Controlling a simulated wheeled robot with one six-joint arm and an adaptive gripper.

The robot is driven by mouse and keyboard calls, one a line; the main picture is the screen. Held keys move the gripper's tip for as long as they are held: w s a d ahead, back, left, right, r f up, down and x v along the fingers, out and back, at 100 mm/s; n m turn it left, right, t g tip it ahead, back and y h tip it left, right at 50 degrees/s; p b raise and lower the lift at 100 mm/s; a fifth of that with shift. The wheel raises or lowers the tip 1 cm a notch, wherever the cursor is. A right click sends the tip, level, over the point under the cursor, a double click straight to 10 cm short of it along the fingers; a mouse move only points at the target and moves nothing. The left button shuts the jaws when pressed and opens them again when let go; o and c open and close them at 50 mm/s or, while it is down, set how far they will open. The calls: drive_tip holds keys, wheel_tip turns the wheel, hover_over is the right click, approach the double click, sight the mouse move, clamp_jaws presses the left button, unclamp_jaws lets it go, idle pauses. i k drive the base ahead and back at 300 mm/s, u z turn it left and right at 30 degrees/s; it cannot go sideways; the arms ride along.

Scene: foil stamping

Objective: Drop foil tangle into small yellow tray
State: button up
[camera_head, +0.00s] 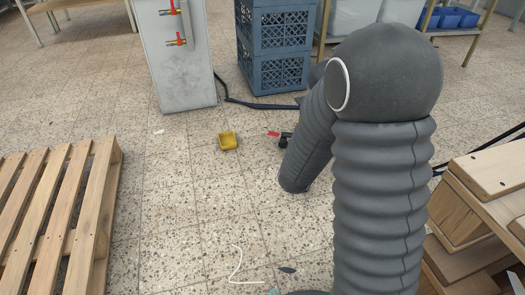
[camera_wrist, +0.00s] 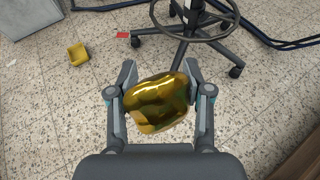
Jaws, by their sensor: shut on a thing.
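The foil tangle (camera_wrist: 160,102) is a shiny, crumpled gold lump between the fingers of my gripper (camera_wrist: 160,90) in the wrist view. My gripper is shut on it and holds it in front of the wrist. The small yellow tray (camera_head: 228,141) sits on the floor in the head view, left of my arm. The tray also shows at the upper left of the wrist view (camera_wrist: 77,54), apart from my gripper. In the head view my arm hides the gripper and the foil.
A wooden pallet (camera_head: 62,215) lies at left. A grey cabinet (camera_head: 180,60) and blue crates (camera_head: 275,45) stand behind the tray. A wheeled chair base (camera_wrist: 187,35) is ahead of my gripper. Wooden boards (camera_head: 480,200) are at right. Floor around the tray is mostly clear.

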sight(229, 142)
drive_tip(key=u, duration=1.05)
drive_tip(key=i, duration=2.15)
drive_tip(key=z, duration=0.15)
